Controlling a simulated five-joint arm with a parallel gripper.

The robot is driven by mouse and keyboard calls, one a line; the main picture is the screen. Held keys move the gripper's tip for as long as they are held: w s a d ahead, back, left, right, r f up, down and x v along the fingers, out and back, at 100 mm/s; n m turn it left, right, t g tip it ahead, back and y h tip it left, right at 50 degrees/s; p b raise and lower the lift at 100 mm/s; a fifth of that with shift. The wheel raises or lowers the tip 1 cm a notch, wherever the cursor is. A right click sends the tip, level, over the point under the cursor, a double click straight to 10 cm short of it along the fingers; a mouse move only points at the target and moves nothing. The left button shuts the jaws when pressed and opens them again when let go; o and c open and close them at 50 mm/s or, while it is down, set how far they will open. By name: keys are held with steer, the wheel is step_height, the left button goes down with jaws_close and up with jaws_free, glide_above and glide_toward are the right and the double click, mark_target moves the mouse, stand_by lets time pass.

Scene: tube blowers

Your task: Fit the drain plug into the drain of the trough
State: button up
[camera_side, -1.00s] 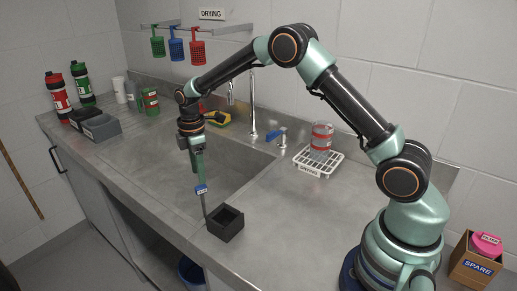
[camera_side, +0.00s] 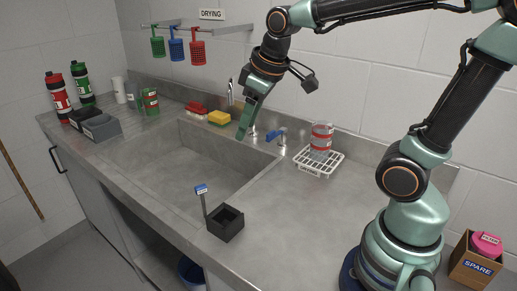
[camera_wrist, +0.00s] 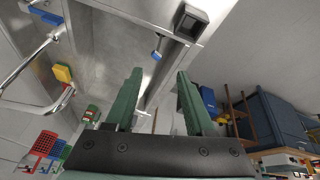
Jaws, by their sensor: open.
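The trough (camera_side: 160,170) is the grey metal basin sunk in the counter; I cannot make out its drain. A thin dark rod with a blue label (camera_side: 201,189) stands upright at the left corner of an open black box (camera_side: 226,223) by the basin's front right corner. The blue label (camera_wrist: 156,55) and black box (camera_wrist: 190,22) also show in the wrist view, ahead of my fingers. I cannot tell whether the rod belongs to the drain plug. My gripper (camera_side: 241,137) is raised near the taps, away from the rod. In the wrist view its green fingers (camera_wrist: 157,80) are apart and empty.
Taps with a blue lever (camera_side: 278,135) stand behind the basin, near a yellow sponge (camera_side: 219,118). A white rack (camera_side: 318,162) holds a red-banded jar (camera_side: 321,138). A cardboard SPARE box (camera_side: 476,268) holds a pink item (camera_side: 487,244).

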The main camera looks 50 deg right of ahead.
steer(key=s+m+t, duration=0.1)
steer(key=s+m, duration=0.2)
steer(key=s, duration=0.3)
steer(key=shift+f, duration=0.4)
steer(key=shift+d, duration=0.1)
stand_by(0.7)
